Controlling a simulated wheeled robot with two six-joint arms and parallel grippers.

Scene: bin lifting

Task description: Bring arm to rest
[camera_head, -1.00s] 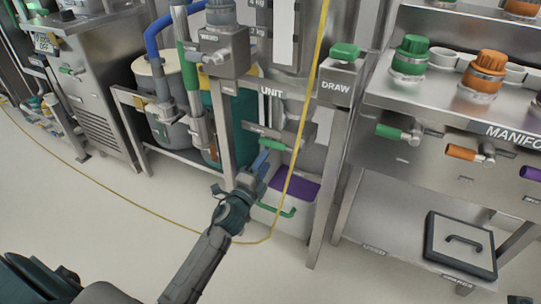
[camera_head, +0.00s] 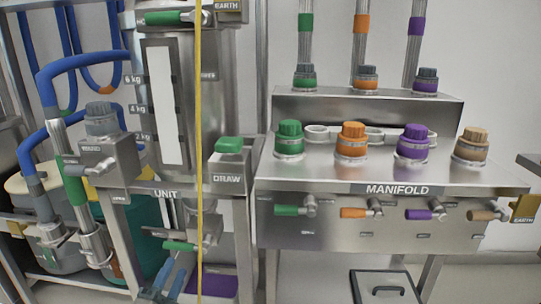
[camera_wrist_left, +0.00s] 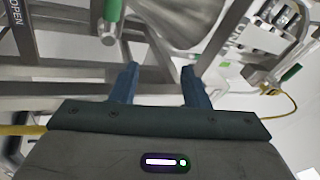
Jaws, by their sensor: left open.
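My left gripper (camera_head: 172,278) shows at the bottom of the head view, its blue fingers under the steel unit, beside the bin with a purple top (camera_head: 220,284). Only a small part of that bin shows. In the left wrist view the same gripper (camera_wrist_left: 159,85) has its two blue fingers well apart with nothing between them. Steel frame bars and a green-handled valve (camera_wrist_left: 112,12) lie beyond the fingertips. My right gripper is not in view.
A yellow cable (camera_head: 199,140) hangs in front of the unit. To the right stands a steel manifold (camera_head: 330,230) with coloured caps and valve handles. A dark lidded box (camera_head: 385,286) lies below it. Drums with blue hoses (camera_head: 60,262) stand at the left.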

